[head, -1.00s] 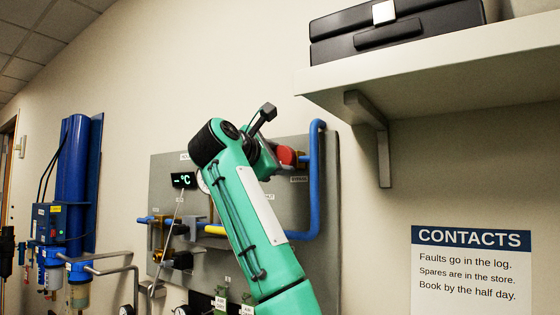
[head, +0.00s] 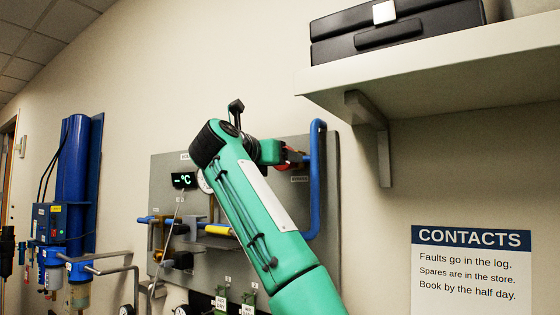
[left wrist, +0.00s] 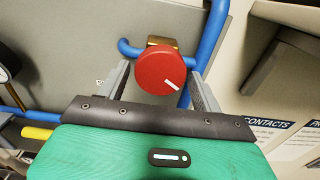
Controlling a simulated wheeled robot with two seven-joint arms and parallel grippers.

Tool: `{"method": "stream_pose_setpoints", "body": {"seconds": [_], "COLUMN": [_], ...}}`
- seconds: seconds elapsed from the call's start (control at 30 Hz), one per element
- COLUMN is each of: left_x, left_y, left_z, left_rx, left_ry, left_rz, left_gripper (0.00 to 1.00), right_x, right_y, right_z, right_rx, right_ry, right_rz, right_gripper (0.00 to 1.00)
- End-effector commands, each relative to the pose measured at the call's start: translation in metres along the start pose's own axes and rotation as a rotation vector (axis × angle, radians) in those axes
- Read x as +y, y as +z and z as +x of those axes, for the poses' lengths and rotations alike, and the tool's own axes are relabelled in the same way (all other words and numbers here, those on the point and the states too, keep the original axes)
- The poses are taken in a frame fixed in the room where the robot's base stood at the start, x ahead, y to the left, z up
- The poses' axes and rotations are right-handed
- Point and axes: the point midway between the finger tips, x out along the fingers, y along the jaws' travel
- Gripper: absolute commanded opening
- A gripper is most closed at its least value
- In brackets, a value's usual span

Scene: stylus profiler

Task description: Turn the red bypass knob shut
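The red bypass knob (left wrist: 160,72) is round, with a white mark pointing to the lower right in the left wrist view. It sits on a brass valve body (left wrist: 162,41) in a blue pipe. My left gripper (left wrist: 159,68) faces the knob with its two grey fingers apart, one on each side of it. Narrow gaps seem to show between the fingers and the knob; I cannot tell whether either touches. In the head view my arm hides most of the knob, and only a bit of red (head: 291,154) shows beside my wrist. My right gripper is not in view.
The grey panel (head: 325,220) carries a blue pipe (head: 315,190) right of the knob, a yellow-sleeved pipe (head: 219,231), gauges and a temperature display (head: 184,180). A shelf (head: 430,85) with a black case (head: 400,30) juts out above right.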

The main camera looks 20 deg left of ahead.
Motion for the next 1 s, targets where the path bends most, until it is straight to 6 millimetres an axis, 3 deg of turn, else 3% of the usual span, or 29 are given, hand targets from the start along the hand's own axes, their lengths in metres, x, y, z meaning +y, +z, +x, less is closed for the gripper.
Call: {"method": "stream_pose_setpoints", "body": {"seconds": [0.17,1.0], "left_x": [0.0011,0.0027], "left_y": [0.0004,0.0014], "left_z": [-0.0002,-0.0004], "left_rx": [-0.001,0.003], "left_ry": [0.002,0.006], "left_rz": [0.079,1.619], "left_gripper": [0.67,0.67], "right_x": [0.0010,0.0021], "right_y": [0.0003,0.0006], "right_z": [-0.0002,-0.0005], "right_rx": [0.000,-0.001], "right_ry": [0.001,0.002], "right_rz": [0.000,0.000], "right_gripper": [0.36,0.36]}}
